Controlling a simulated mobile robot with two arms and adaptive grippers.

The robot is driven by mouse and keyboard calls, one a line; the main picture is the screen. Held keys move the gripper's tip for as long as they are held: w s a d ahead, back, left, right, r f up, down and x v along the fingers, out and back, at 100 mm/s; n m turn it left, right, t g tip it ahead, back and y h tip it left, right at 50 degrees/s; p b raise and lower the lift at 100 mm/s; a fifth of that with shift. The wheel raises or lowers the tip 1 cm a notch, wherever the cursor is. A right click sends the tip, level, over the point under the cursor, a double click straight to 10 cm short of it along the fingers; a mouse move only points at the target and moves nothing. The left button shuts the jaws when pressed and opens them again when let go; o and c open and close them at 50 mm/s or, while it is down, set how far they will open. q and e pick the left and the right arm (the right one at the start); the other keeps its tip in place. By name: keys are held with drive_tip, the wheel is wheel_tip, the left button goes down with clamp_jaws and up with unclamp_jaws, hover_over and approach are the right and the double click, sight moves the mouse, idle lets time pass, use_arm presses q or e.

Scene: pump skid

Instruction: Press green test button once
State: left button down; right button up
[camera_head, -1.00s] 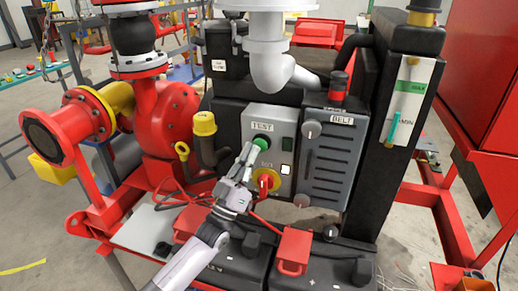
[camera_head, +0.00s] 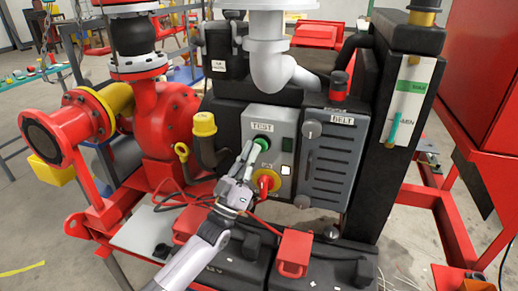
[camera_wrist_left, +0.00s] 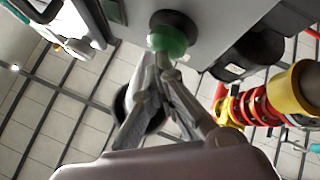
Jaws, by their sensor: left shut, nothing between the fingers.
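The green test button (camera_head: 262,144) sits on a grey control panel (camera_head: 285,122) under a TEST label. My left gripper (camera_head: 249,158) is shut and empty, with its fingertips right at the button's lower left side. In the left wrist view the green button (camera_wrist_left: 168,40) has a dark collar, and the closed fingertips (camera_wrist_left: 165,66) are just below its face. They look touching or nearly so; I cannot tell whether the button is pressed in. My right gripper does not show.
A red rotary switch on a yellow plate (camera_head: 267,182) is just below the button, close to my left gripper. A BELT guard (camera_head: 332,160) is to the right. A white pipe (camera_head: 275,62) hangs above the panel. A yellow-capped filler (camera_head: 204,124) stands to the left.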

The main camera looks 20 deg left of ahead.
use_arm(q)
drive_tip(key=shift+w, duration=0.3)
drive_tip(key=shift+s, duration=0.15)
idle(0.5)
drive_tip(key=shift+s+p, duration=0.4)
drive_tip(key=shift+s, duration=0.5)
drive_tip(key=s+p, duration=0.2)
drive_tip(key=s, duration=0.3)
drive_tip(key=shift+a+p, duration=0.1)
drive_tip(key=shift+p, duration=0.25)
drive_tip(key=shift+f, duration=0.15)
